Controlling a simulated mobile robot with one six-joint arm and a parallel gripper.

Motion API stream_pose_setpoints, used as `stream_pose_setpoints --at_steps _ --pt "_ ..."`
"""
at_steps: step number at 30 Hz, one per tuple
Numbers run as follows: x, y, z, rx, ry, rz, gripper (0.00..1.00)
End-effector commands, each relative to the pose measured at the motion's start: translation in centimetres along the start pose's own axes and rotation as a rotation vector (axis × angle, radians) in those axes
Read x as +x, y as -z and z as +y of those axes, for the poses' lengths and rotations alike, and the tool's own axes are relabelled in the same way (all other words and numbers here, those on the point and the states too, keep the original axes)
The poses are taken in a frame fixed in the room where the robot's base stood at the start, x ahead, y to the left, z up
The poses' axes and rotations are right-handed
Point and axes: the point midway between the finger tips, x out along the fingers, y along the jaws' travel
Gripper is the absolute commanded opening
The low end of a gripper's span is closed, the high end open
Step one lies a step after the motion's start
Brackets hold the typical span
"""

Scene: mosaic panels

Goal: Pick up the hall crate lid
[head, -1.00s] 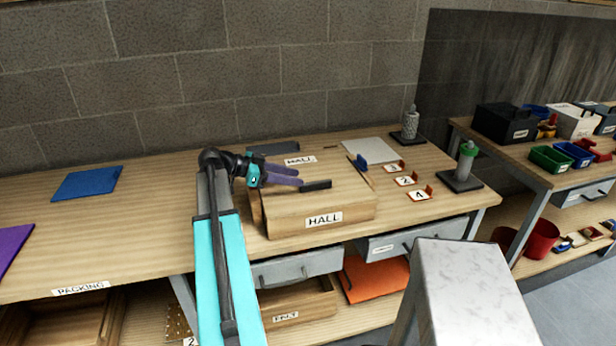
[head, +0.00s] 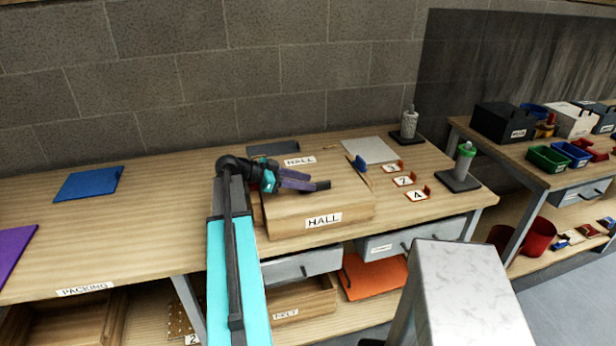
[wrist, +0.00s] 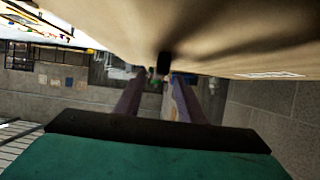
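The hall crate (head: 290,222) is a wooden box with a HALL label on its front, standing on the bench. Its flat wooden lid (head: 345,196) lies on top, with a dark bar handle (head: 322,185). My gripper (head: 312,185) lies low over the lid, its purple fingers pointing right at the handle. In the wrist view the two fingers (wrist: 158,80) are apart, and the dark handle (wrist: 163,64) shows in line with the gap at their tips. The lid's surface (wrist: 230,40) fills the upper right there. I cannot tell whether the fingertips overlap the handle.
Behind the crate are a dark flat piece (head: 273,148) and a grey panel (head: 368,150). Numbered orange holders (head: 418,195) and a green-topped bottle (head: 465,160) stand to the right. A blue panel (head: 88,184) lies left; the bench between is clear.

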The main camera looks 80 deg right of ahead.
Motion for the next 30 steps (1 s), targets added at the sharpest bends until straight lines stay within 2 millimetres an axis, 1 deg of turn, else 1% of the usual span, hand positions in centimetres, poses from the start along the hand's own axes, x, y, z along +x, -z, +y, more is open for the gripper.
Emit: stream_pose_setpoints --at_steps 3,6,22,23,24,28,29,30 --pt "1.06 0.13 0.01 -0.001 0.0 0.0 0.36" --pt "1.45 0.01 0.01 0.0 0.0 0.0 0.36" --pt "1.43 -0.05 -0.02 0.0 0.002 0.0 0.36" --pt "1.43 -0.05 -0.02 0.0 0.002 0.0 0.33" --pt "1.42 -0.05 -0.02 0.0 0.002 0.0 0.26" --pt "1.41 -0.05 -0.02 0.0 0.002 0.0 0.04" --pt "1.41 -0.05 -0.02 0.0 0.002 0.0 0.0" --pt "1.4 -0.05 -0.02 0.0 0.002 0.0 0.0"
